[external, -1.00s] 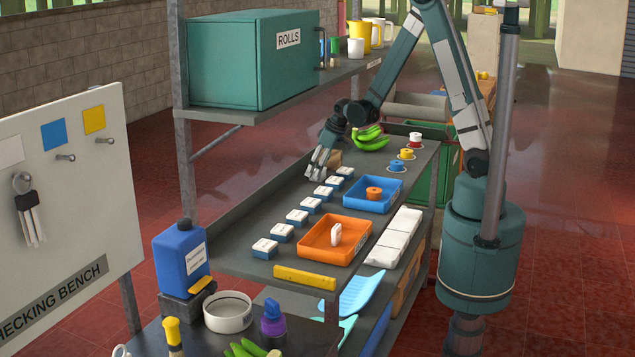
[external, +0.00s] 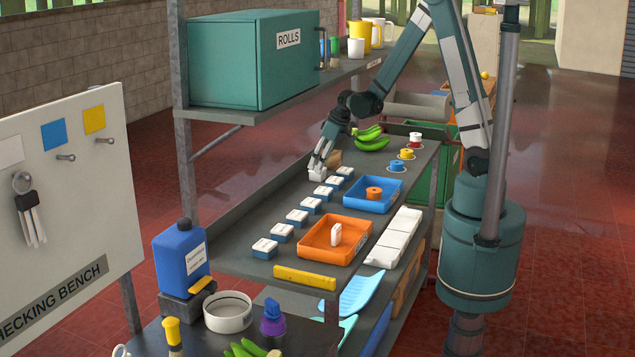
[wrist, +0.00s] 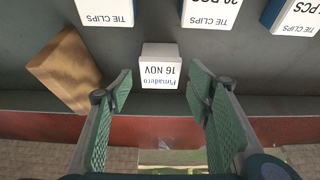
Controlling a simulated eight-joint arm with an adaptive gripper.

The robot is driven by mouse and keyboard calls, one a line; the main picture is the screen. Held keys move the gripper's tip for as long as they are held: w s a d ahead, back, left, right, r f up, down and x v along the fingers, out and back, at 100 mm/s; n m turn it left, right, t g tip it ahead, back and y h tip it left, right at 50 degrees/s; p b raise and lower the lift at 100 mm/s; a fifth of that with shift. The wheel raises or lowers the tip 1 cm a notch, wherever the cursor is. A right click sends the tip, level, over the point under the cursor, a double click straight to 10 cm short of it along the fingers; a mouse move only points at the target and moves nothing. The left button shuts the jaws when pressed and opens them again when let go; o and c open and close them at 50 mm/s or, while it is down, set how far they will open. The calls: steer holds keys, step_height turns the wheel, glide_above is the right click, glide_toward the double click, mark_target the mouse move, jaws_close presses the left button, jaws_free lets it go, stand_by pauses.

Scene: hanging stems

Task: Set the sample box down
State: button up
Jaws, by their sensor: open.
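The sample box (wrist: 160,68) is a small white box marked "Pimadero 16 NOV" in the wrist view. It rests on the grey bench top near the bench's edge. My gripper (wrist: 160,84) is open, with one green-padded finger on each side of the box's near end and gaps showing on both sides. In the external view my gripper (external: 317,172) is low over the bench at the far end of the row of tie-clip boxes, with a white patch at its fingertips. Whether the fingertips touch the bench is hard to tell.
Several white-and-blue tie-clip boxes (external: 297,217) stand in a row; some show in the wrist view (wrist: 105,10). A brown block (wrist: 65,70) lies left of the sample box there. Blue (external: 352,196) and orange (external: 310,247) trays stand to the right of the row.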

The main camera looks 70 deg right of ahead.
mark_target(324, 169)
steer(key=shift+v, duration=2.05)
steer(key=shift+s, duration=0.1)
steer(key=s+r+m+g, duration=0.1)
steer(key=s+r+g, duration=0.15)
steer(key=s, duration=1.05)
steer(key=s+a+r+t+b, duration=0.1)
steer(key=s+a+r, duration=0.3)
steer(key=a, duration=0.3)
steer(key=s+a+r+t+b, duration=0.2)
steer(key=s+a+r, duration=0.1)
steer(key=a, duration=0.4)
steer(key=s+a+r+n+t+b, duration=0.1)
steer(key=s+a+r+t+b, duration=0.1)
steer(key=s+a+r, duration=0.2)
steer(key=shift+s+a+r, duration=0.3)
steer(key=shift+s+a, duration=0.5)
steer(key=shift+a, duration=1.05)
